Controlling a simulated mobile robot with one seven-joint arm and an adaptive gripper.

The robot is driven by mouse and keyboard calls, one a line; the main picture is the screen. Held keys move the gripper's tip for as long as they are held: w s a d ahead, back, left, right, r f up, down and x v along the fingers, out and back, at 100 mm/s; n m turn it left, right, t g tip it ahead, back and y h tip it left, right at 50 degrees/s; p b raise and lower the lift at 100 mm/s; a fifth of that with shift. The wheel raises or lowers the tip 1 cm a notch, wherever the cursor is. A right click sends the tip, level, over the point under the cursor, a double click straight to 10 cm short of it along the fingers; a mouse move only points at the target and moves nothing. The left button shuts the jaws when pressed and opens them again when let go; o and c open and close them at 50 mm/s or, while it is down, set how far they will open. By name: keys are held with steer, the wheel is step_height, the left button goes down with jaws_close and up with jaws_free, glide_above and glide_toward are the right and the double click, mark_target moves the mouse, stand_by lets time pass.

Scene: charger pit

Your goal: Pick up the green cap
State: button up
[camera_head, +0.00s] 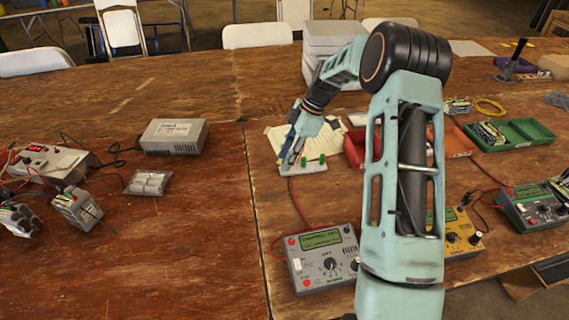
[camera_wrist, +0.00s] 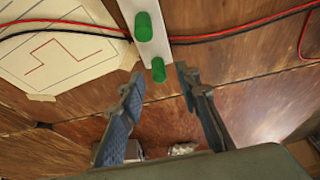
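Two small green caps stand on a white strip (camera_wrist: 184,24). In the wrist view one green cap (camera_wrist: 144,26) is farther up and the other green cap (camera_wrist: 158,70) is at the strip's near end. My gripper (camera_wrist: 160,84) is open and empty. Its fingertips are to the left and right of the nearer cap, with gaps showing; I cannot tell their height relative to it. In the head view my gripper (camera_head: 288,160) is over the strip's left end, beside the caps (camera_head: 303,162) and (camera_head: 322,158).
A paper with a red line drawing (camera_wrist: 62,58) lies beside the strip, and red and black wires cross it. A grey multimeter (camera_head: 324,256) is nearer, with red (camera_head: 355,150) and green (camera_head: 512,134) trays to the right. The left tabletop has free room.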

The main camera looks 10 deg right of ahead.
steer(key=c, duration=0.6)
steer(key=shift+r, duration=0.5)
step_height(320, 180, up, 2)
steer(key=shift+r, duration=0.25)
steer(key=s+d+r, duration=0.3)
steer(key=s+r, duration=0.6)
steer(key=s, duration=0.4)
steer(key=shift+s+d+r, duration=0.25)
steer(key=shift+s, duration=0.1)
